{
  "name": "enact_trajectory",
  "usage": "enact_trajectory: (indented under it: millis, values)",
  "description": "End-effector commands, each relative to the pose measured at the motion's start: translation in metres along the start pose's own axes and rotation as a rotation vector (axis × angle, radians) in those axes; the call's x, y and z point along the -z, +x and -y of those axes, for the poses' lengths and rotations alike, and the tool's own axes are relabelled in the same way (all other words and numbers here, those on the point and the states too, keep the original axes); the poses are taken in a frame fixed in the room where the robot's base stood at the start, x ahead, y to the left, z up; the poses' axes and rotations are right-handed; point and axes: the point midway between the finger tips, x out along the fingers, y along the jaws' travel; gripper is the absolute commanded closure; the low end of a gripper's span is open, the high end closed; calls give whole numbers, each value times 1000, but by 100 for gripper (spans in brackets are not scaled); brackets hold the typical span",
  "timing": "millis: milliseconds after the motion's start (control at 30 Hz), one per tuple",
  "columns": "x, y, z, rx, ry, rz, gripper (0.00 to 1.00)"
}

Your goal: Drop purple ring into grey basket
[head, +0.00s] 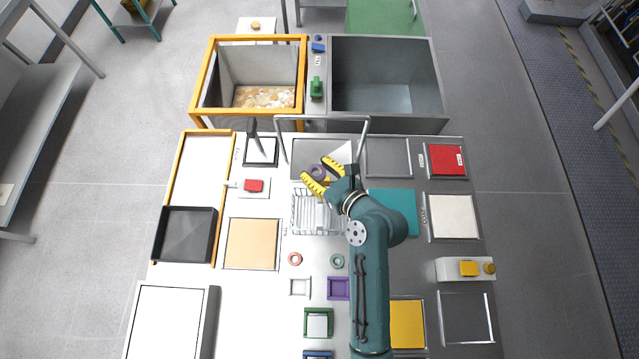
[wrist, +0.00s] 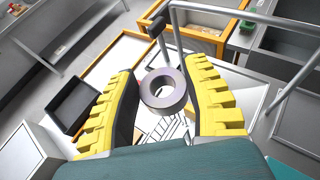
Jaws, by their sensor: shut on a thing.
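The purple ring (head: 317,167) is held between the two yellow fingers of my gripper (head: 321,175). In the wrist view the ring (wrist: 181,86) sits between the fingers with its hole facing the camera. My gripper is shut on it, and nothing else is in its grasp. The light grey wire basket (head: 312,222) stands on the table just below the gripper in the head view. My arm covers its right part. In the wrist view, part of the basket (wrist: 172,131) shows behind the ring. I cannot tell the height of the ring above the table.
A tall grey bar frame (head: 322,117) stands just beyond the gripper. Behind it are an orange-framed bin (head: 249,39) and an open grey bin (head: 385,117). A black tray (head: 186,232) is left.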

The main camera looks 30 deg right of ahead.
Motion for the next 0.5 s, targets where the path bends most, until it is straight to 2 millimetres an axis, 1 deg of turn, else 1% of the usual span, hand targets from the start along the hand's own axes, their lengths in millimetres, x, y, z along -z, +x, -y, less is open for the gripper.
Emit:
enact_trajectory:
  millis: [33, 200, 333, 500]
  values:
    - [14, 6, 0, 0, 0, 0, 87]
    - [34, 14, -1, -1, -1, 0, 87]
    - [43, 17, -1, -1, -2, -1, 87]
    - [44, 18, -1, -1, -1, -1, 87]
